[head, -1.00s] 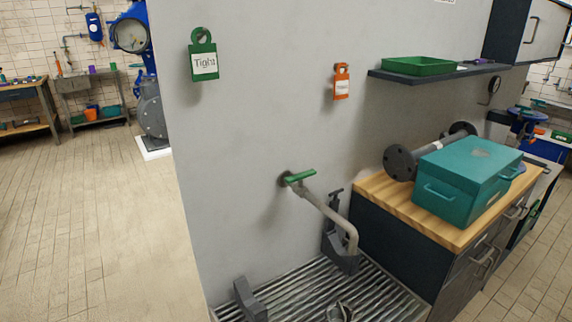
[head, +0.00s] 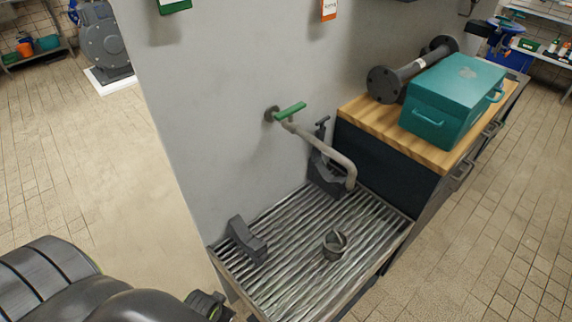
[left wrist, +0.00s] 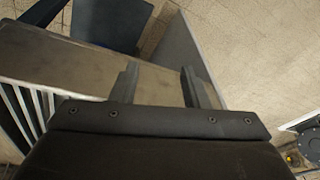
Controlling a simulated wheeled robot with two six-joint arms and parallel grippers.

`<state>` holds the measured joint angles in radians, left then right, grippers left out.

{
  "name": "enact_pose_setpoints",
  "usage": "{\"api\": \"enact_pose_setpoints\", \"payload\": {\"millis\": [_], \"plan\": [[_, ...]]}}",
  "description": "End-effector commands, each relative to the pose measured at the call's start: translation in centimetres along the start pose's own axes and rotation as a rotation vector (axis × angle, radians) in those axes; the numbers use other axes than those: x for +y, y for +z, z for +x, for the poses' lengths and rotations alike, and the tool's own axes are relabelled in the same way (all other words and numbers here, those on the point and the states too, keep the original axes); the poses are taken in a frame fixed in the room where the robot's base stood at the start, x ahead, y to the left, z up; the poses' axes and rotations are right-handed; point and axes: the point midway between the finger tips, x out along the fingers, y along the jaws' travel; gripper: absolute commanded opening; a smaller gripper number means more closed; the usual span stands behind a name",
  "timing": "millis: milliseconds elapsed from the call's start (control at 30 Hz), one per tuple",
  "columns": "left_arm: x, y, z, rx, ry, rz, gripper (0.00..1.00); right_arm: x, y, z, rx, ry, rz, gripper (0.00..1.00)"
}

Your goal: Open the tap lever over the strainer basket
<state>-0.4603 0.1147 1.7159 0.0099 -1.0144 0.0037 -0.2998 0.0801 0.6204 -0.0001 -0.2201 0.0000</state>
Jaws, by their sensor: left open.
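The tap has a green lever (head: 291,111) on a wall fitting, and its grey bent spout (head: 325,146) reaches out and turns down over the ribbed metal drain tray (head: 295,275). The lever points to the right and slightly up in the head view. A small round metal strainer basket (head: 335,245) sits on the tray below the spout end. My left gripper shows in the left wrist view (left wrist: 157,72), open, with nothing between its fingers. In the head view my left arm is at the bottom left, well apart from the lever. My right gripper is not in view.
A wooden-topped cabinet (head: 375,120) right of the tap carries a teal toolbox (head: 455,100) and a flanged pipe (head: 410,72). The wall around the lever is clear.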

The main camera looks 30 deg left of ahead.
Motion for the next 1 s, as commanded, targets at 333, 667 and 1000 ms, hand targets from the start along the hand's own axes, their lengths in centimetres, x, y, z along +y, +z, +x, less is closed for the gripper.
{"api": "enact_pose_setpoints", "payload": {"millis": [333, 667, 1000], "plan": [[-3.2, -10.8, -16.9, 0.243, 0.017, 0.067, 0.42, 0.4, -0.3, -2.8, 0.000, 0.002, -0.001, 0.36], [-5.1, -23.7, -26.1, 0.603, 0.168, 0.216, 0.42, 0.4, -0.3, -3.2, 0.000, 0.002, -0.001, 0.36], [-8.0, -34.5, -35.1, 0.861, 0.318, 0.249, 0.42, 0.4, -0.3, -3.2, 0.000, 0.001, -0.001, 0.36]]}}
